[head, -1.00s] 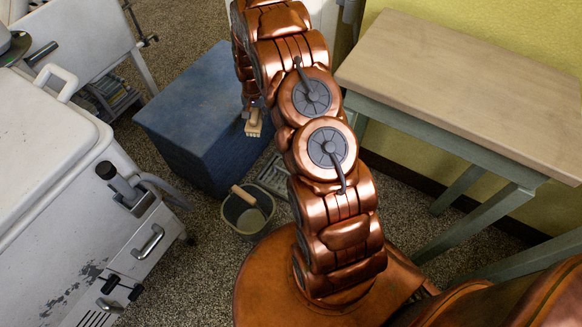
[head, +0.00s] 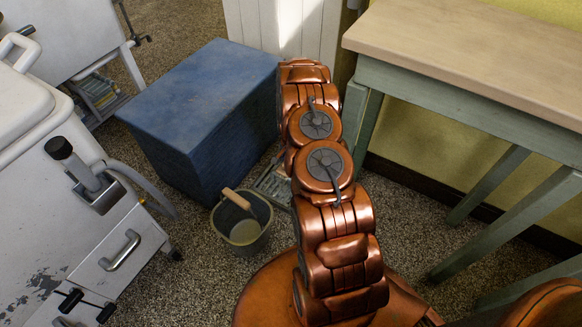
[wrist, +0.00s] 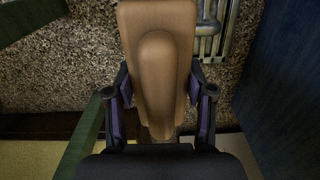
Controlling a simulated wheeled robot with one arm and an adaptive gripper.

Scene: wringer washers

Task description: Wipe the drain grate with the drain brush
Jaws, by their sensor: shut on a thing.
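The drain brush (wrist: 157,45), with a tan wooden back, fills the middle of the wrist view. My gripper (wrist: 157,93) is shut on it, one finger on each side. The drain grate (head: 272,183) is a grey metal grid on the floor between the blue block and my arm, partly hidden by my arm. It also shows in the wrist view (wrist: 208,44), beyond the brush and to its right, partly covered by it. I cannot tell whether the brush touches the grate. In the head view my gripper and the brush are hidden behind my arm.
A grey-green bucket (head: 243,232) with a wooden handle stands near the grate. A large blue block (head: 205,105) is behind it. A white washer (head: 60,225) stands at left, a wood-topped table (head: 470,45) at right. Speckled floor lies between.

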